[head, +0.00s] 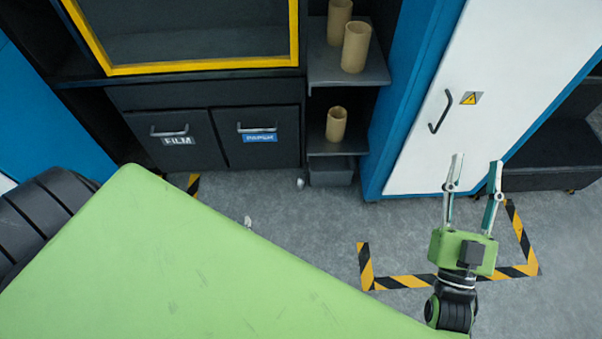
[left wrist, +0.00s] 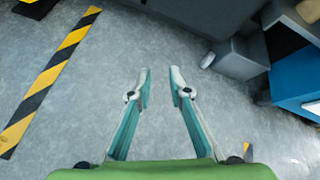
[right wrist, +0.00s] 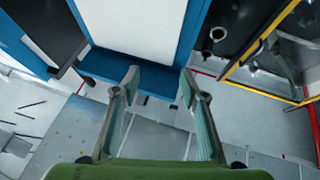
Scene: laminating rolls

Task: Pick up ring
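I cannot make out the task's ring for certain. In the right wrist view a small round, ring-like shape (right wrist: 217,33) shows on a dark shelf; I cannot tell if it is a ring or a tube's end. My right gripper (head: 475,162) is open and empty above the floor, in front of the white cabinet door; its open fingers also show in the right wrist view (right wrist: 159,76). My left gripper (left wrist: 161,74) is open with a narrow gap, empty over grey floor. It is not visible in the head view.
Cardboard tubes (head: 356,46) stand on the upper shelf, and another tube (head: 336,124) stands on the lower one. Film (head: 176,139) and paper (head: 258,137) bins are left of them. The white cabinet door (head: 430,80) has a handle. Striped tape (head: 405,282) marks open floor. Small pale objects (head: 300,183) lie there.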

